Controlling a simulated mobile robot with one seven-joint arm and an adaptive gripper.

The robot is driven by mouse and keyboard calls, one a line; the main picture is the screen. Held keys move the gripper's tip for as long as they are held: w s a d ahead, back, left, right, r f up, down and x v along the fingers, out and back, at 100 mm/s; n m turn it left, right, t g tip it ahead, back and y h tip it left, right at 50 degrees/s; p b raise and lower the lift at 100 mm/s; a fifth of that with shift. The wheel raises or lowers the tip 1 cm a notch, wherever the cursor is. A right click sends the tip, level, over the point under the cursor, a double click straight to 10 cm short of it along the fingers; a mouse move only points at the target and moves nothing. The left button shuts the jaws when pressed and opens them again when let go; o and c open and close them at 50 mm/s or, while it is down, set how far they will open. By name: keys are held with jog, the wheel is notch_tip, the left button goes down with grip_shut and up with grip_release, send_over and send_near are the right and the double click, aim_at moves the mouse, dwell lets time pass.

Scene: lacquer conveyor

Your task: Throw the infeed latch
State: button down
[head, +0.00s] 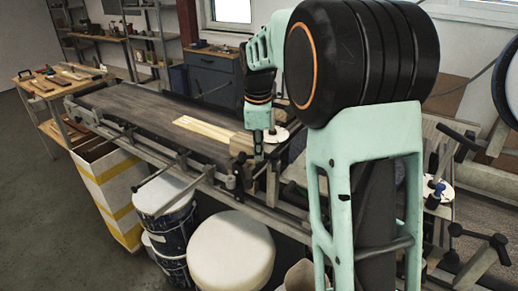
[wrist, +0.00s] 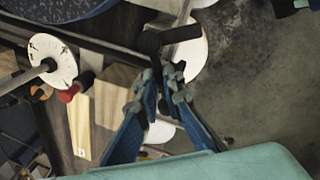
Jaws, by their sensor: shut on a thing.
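My gripper shows in the wrist view (wrist: 168,78) with its two blue fingers converging at the tips. They are closed on a small part right by a black-handled bar (wrist: 154,42), which looks like the infeed latch. The held part is mostly hidden between the finger pads. In the head view my wrist points down over the near rail of the conveyor (head: 120,98), and the fingertips are hard to make out there. A dark upright fitting (head: 231,182) stands on that rail, close to my gripper.
Pale wooden strips (head: 205,130) lie on the belt. A white disc on a post (wrist: 45,58) and a red knob (wrist: 76,90) are beside my fingers. White-lidded drums (head: 232,250) stand below the rail. Open floor lies at the left.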

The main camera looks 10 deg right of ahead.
jog(key=shift+s+d+n+g+y+p, duration=0.1)
jog(key=shift+s+d+n+y, duration=0.4)
jog(key=shift+n, duration=1.45)
jog(key=shift+s+d+n+g+y+p, duration=0.2)
jog(key=shift+s+n, duration=0.6)
jog(key=shift+n, duration=1.2)
jog(key=shift+s+d+n+y+p, duration=0.15)
jog(key=shift+s+n+y, duration=0.4)
jog(key=shift+n, duration=1.4)
jog(key=shift+s, duration=0.1)
jog(key=c, duration=2)
grip_release()
jog(key=shift+c, duration=0.2)
jog(key=w+a+r+v, duration=0.1)
jog(key=w+a+v, duration=0.1)
jog(key=v, duration=1)
send_over(268, 158)
jog(key=s, duration=0.5)
jog(key=shift+d+f, duration=0.4)
jog(key=shift+d, duration=0.05)
